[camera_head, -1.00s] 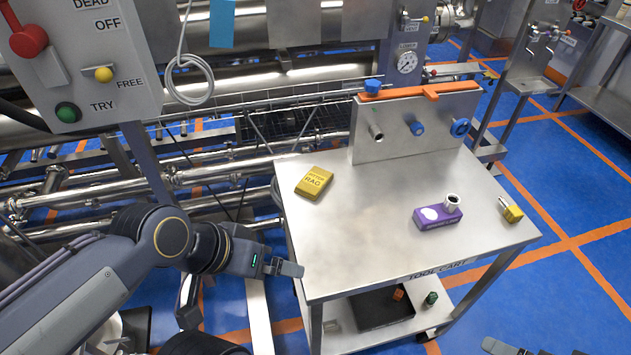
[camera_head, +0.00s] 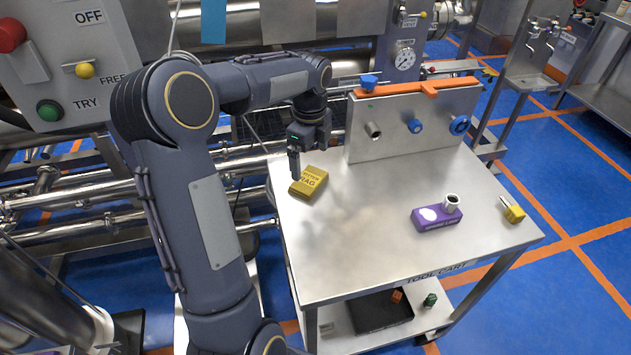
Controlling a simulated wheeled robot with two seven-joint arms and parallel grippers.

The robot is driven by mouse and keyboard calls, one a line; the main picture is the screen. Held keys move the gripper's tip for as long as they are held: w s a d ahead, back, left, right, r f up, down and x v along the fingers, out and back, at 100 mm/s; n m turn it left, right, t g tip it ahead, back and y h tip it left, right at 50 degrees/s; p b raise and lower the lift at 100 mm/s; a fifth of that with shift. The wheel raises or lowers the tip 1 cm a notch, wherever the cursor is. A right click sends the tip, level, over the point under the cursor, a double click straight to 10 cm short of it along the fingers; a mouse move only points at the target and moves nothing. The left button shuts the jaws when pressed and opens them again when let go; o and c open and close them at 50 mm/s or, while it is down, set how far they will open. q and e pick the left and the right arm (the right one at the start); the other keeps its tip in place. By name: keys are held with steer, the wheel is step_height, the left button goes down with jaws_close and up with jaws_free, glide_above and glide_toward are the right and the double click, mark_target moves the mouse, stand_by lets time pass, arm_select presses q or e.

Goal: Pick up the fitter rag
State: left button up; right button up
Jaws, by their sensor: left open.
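One finger shows clearly and the other is largely hidden. My right gripper is not in view.
A purple block (camera_head: 437,217) and a small yellow-and-metal piece (camera_head: 512,210) lie at the right. The cart's middle is clear.

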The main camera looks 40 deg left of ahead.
mark_target(308, 178)
arm_select(q)
steer(key=f, duration=0.6)
steer(key=shift+s+a+f, duration=0.2)
steer(key=shift+f, duration=0.1)
steer(key=c, duration=0.8)
steer(key=shift+o, duration=0.2)
steer(key=shift+r, duration=0.1)
